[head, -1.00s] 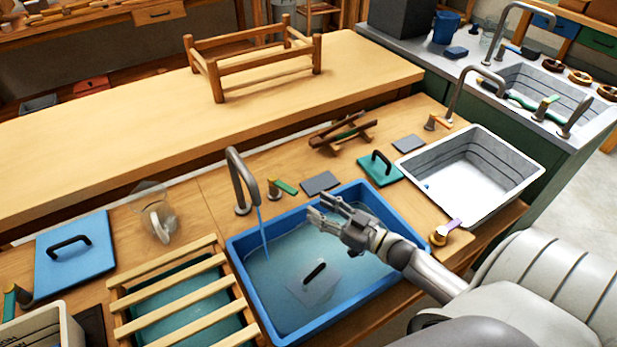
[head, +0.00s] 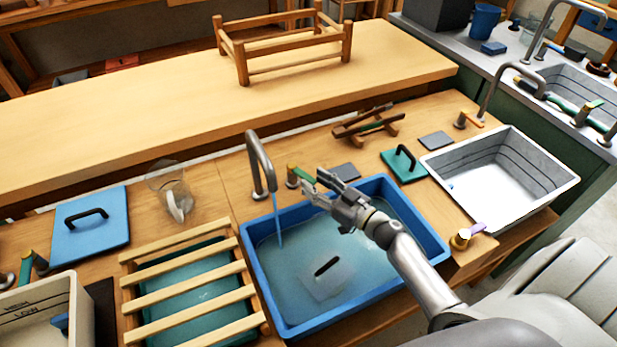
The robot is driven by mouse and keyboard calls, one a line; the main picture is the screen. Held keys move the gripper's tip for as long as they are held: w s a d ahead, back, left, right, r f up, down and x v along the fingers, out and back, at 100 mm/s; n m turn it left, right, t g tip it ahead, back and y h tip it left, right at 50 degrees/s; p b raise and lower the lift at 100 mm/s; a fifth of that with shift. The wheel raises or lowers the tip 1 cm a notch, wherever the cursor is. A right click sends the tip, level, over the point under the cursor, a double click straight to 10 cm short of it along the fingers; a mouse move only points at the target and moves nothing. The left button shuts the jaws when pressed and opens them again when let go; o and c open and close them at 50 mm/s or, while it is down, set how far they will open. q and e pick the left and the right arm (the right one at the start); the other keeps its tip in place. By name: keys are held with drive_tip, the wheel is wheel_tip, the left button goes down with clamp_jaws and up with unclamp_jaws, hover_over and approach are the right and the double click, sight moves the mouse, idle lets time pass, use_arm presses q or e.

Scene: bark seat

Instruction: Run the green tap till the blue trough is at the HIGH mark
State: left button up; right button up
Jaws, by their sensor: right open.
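The blue trough (head: 262,314) stands in the middle of the bench, holding water with a grey handled plate (head: 325,285) under the surface. A thin stream of water (head: 279,225) falls into it from a grey spout (head: 258,160). The tap's green lever (head: 306,174) on its brass post is at the trough's back edge. My right gripper (head: 311,186) is open and empty over the trough's back rim, fingers pointing at the lever. I cannot tell if they touch it. No level mark on the trough is readable. My left gripper is out of view.
A slatted rack (head: 190,290) lies left of the trough, with a clear jug (head: 172,195) behind it. A green lid (head: 404,164) lies behind the trough.

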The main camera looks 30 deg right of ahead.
sight(302, 174)
drive_tip(key=shift+x, duration=1.65)
drive_tip(key=shift+c, duration=0.5)
clamp_jaws()
